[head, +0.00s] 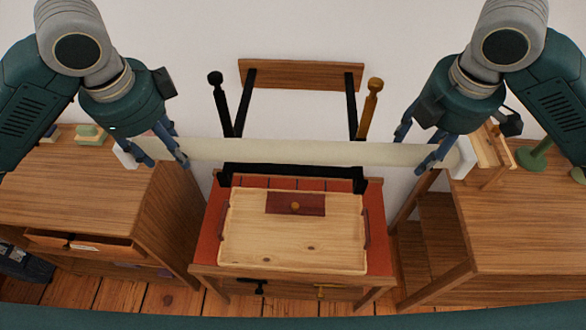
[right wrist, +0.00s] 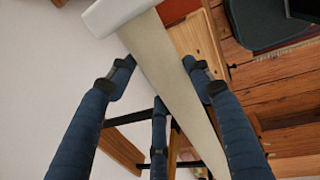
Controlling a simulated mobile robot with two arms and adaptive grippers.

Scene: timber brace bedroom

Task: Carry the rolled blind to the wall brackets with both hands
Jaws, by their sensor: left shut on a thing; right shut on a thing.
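The rolled blind (head: 290,152) is a long cream roll with white end caps, held roughly level across the head view. My left gripper (head: 167,156) is shut on it near its left end. My right gripper (head: 420,153) is shut on it near its right end. In the right wrist view the blind (right wrist: 168,75) runs between the fingers, its white cap (right wrist: 112,14) at the top. A brown board (head: 300,75) on the wall has two black arms (head: 244,105), apparently the brackets. Their lower ends appear just above the roll in the picture.
Below the blind stands a red-topped table with a wooden tray (head: 250,240) and a black bar-shaped frame (head: 292,171). Wooden cabinets stand at left (head: 75,195) and right (head: 520,225). A black knobbed rod (head: 219,100) and an ochre one (head: 370,105) flank the arms.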

